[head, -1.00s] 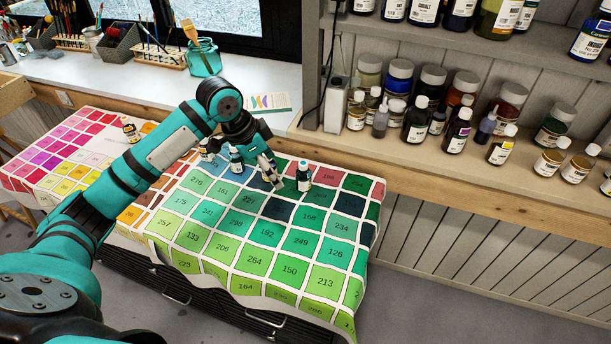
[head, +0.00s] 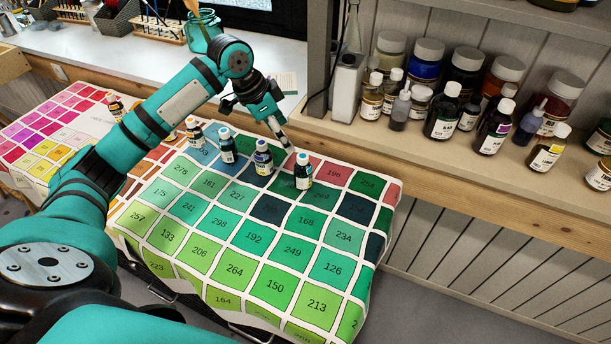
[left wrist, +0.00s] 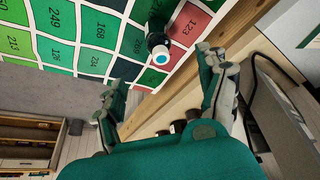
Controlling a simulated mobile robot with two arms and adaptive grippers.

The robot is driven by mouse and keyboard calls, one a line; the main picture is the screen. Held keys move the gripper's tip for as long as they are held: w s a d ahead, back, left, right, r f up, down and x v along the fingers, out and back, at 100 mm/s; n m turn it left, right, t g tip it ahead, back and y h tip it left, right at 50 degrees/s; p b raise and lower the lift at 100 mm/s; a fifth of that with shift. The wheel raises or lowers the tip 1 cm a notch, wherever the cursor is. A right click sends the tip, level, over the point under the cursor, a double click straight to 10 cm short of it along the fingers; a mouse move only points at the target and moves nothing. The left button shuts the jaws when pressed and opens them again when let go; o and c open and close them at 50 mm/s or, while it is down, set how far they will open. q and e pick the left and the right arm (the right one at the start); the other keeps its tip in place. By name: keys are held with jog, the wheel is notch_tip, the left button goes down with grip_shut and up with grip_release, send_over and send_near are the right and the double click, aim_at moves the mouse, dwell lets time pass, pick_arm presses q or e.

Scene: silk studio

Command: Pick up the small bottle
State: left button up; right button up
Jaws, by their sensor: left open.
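Small dark bottles stand in a loose row on a color-chart cloth (head: 236,262). My right gripper is not in view.
A wooden-edged shelf (head: 400,165) with many paint jars and bottles (head: 443,112) stands close on the right. The white counter (head: 110,68) behind holds a teal glass jar (head: 203,32). Another bottle (head: 116,107) stands at the left. The front of the cloth is clear.

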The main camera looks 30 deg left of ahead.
aim_at(298, 157)
pick_arm(q)
jog(key=x, duration=1)
jog(key=shift+d+f+p, duration=0.15)
jog(key=shift+f+p, duration=0.1)
jog(key=shift+p, duration=0.1)
jog(key=x, duration=0.5)
jog(key=shift+w+d+r+p, duration=0.1)
jog(key=shift+w+d+p, duration=0.1)
jog(key=shift+w+p, duration=0.15)
jog(key=shift+c, duration=0.3)
jog(key=c, duration=1.3)
